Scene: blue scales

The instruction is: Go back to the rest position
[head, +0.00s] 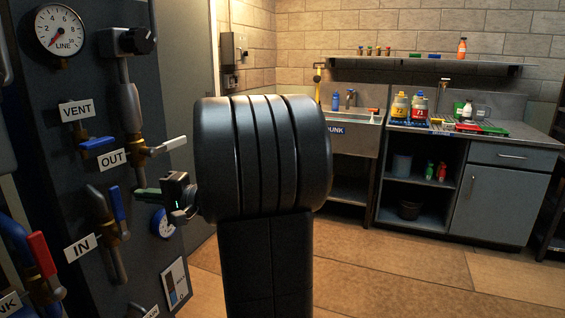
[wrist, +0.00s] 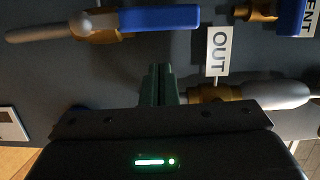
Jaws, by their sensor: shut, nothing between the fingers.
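My gripper (head: 140,194) is in front of the dark valve panel (head: 185,80), just below the OUT valve. Its dark green fingers (wrist: 160,85) are pressed together in the wrist view, with nothing between them. The OUT valve's white handle (head: 171,144) is above and to the right of the fingertips in the head view; it also shows in the wrist view (wrist: 275,96). The OUT label (head: 112,158) is up and left of the fingers. I cannot tell whether the fingers touch the panel's parts.
The blue VENT handle (head: 98,143), blue IN handle (head: 118,205) and red handle (head: 42,253) stick out from the panel. A gauge (head: 59,30) sits above. A sink (head: 345,137) and grey cabinet (head: 505,190) stand at the back right. Floor between is clear.

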